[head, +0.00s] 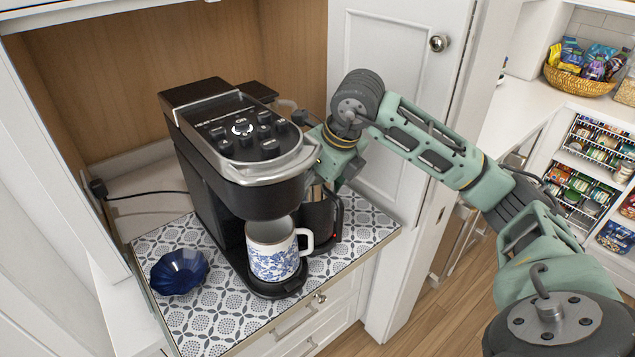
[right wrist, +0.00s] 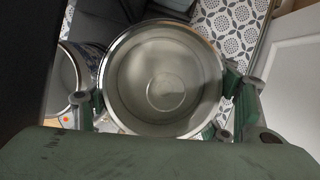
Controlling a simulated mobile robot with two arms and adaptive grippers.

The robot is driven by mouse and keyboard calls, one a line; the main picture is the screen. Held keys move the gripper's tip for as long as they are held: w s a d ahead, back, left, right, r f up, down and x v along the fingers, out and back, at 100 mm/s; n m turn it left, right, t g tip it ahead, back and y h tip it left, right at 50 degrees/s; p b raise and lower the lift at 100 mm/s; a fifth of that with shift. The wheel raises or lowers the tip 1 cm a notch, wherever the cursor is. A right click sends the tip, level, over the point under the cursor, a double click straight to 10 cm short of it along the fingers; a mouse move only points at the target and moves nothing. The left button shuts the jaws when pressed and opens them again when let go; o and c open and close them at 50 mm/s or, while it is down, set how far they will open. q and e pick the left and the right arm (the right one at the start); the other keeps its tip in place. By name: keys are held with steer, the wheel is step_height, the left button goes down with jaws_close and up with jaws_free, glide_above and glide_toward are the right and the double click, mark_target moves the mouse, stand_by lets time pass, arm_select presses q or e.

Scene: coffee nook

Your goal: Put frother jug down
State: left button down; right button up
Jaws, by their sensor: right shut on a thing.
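The frother jug (head: 318,218) is dark with a black handle, at the right side of the coffee machine. Part of it is hidden behind the machine. My right gripper (head: 325,168) reaches down to it from above and is shut on it. In the right wrist view I look into the open, empty-looking metal jug (right wrist: 165,80), with a finger of the gripper (right wrist: 162,98) on either side. The jug looks upright, low over or on the patterned counter top (head: 367,225). I cannot tell whether its base touches. My left gripper is not in view.
The black coffee machine (head: 205,150) stands close left of the jug. A white and blue mug (head: 272,262) sits on its drip tray, also close to the jug. A dark blue bowl (head: 180,272) is at the left. An open cabinet door (head: 395,150) stands behind my arm.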

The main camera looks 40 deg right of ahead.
steer(key=shift+s+d+r, duration=0.1)
steer(key=shift+r, duration=0.05)
steer(key=o, duration=1.6)
steer(key=shift+f, duration=0.3)
steer(key=shift+o, duration=1.1)
steer(key=shift+s+r, duration=0.1)
